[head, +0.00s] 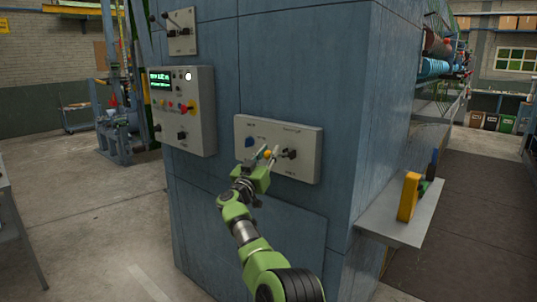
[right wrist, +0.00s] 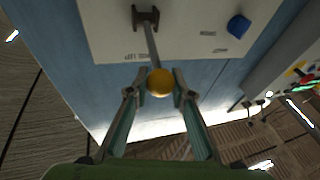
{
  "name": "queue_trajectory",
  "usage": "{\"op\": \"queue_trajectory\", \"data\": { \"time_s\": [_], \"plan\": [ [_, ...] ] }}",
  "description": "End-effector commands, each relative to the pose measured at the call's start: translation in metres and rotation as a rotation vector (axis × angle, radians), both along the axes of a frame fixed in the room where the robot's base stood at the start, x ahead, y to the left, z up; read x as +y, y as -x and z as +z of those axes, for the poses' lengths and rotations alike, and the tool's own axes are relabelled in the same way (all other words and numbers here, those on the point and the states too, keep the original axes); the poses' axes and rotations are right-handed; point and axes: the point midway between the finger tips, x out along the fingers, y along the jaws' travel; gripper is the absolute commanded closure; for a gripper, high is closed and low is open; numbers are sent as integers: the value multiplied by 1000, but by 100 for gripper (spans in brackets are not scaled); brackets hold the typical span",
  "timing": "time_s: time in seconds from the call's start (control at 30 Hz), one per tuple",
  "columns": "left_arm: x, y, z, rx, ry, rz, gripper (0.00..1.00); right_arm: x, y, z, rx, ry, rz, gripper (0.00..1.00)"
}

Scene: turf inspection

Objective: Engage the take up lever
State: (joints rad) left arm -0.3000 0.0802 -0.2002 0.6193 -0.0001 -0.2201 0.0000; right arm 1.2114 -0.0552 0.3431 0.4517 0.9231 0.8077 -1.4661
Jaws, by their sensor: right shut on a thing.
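The take-up lever is a thin grey rod with a yellow ball knob, coming from a dark bracket on a pale panel (head: 305,139). In the head view its bracket (head: 289,153) is on the right half of the panel, and the knob points left. In the right wrist view the knob (right wrist: 160,82) sits between my right fingertips, with the rod running up to the bracket (right wrist: 145,17). My right gripper (head: 266,157) is shut on the knob, seen in the right wrist view (right wrist: 160,92) with one finger on each side. My left gripper is not in view.
A blue knob (head: 249,141) is on the panel's left, close to my right gripper. A control box (head: 166,134) with a green display and coloured buttons is further left on the blue-grey cabinet. A shelf (head: 398,225) with a yellow block (head: 408,197) juts out at right.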

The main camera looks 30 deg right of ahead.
Motion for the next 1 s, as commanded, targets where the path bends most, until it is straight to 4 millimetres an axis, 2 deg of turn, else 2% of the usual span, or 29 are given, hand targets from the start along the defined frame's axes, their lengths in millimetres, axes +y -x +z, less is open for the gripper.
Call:
{"op": "queue_trajectory", "data": {
  "time_s": [0.03, 0.87, 0.9, 0.93, 1.0],
  "plan": [
    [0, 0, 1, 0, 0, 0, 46, -2, 1, 10, -11, 10, -4, 100],
    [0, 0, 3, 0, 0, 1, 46, -2, 0, 12, -11, 10, -5, 100],
    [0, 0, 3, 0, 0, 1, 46, -2, 0, 12, -11, 10, -5, 71],
    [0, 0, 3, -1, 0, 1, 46, -2, 0, 12, -12, 9, -4, 63],
    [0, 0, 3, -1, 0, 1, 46, -2, 0, 10, -9, 7, -4, 61]
  ]
}}
